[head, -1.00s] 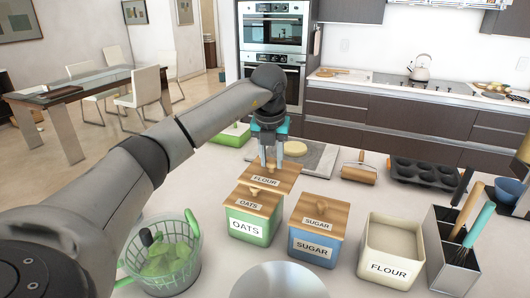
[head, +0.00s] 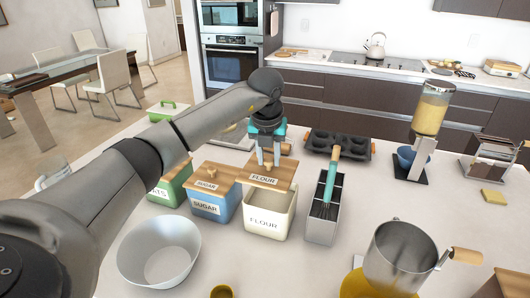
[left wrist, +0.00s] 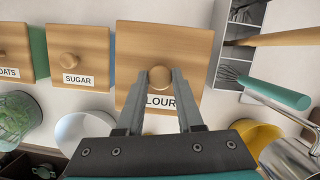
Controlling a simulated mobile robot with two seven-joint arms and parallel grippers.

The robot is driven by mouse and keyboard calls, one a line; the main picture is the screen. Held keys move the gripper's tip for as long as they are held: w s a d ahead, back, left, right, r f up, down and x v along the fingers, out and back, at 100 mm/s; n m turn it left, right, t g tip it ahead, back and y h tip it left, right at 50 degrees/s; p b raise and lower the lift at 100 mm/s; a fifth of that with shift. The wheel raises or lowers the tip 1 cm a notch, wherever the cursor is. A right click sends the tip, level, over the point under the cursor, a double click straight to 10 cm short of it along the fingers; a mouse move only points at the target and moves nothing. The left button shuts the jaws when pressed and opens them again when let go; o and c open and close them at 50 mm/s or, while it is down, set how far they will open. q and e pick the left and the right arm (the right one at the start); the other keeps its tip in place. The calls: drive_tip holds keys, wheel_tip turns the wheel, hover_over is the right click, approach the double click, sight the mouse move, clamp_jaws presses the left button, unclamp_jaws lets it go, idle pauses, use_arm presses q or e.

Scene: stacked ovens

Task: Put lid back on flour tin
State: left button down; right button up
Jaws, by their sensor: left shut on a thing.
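The wooden flour lid (head: 270,178), labelled FLOUR, is held level by its round knob. It hangs over the back part of the cream flour tin (head: 266,223), and part of the open tin shows in front of it. My left gripper (head: 268,161) is shut on the knob from above. The left wrist view shows the knob (left wrist: 160,77) between the fingertips and the lid (left wrist: 180,45) below, hiding the tin. A small height gap between lid and tin is hard to judge. My right gripper is not in view.
The lidded blue sugar tin (head: 211,207) stands close on the left, with the green oats tin (head: 172,191) beyond it. A metal utensil holder (head: 322,228) stands close on the right. A white bowl (head: 158,252) and a metal pot (head: 400,256) are in front.

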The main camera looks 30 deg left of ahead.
sight(271, 171)
use_arm(q)
drive_tip(key=shift+d, duration=0.5)
drive_tip(key=shift+a+f+b, duration=0.15)
drive_tip(key=shift+f+b, duration=0.35)
drive_tip(key=shift+f, duration=0.2)
drive_tip(key=shift+f+b, duration=0.35)
wheel_tip(271, 171, down, 2)
drive_tip(key=shift+f+b, duration=0.25)
drive_tip(key=shift+b, duration=0.75)
drive_tip(key=shift+f+b, duration=0.5)
drive_tip(key=shift+f, duration=0.45)
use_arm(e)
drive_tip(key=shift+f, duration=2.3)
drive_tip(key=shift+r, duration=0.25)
use_arm(q)
drive_tip(key=shift+f+p, duration=0.1)
drive_tip(key=shift+p, duration=0.2)
drive_tip(key=shift+c, duration=2.3)
unclamp_jaws()
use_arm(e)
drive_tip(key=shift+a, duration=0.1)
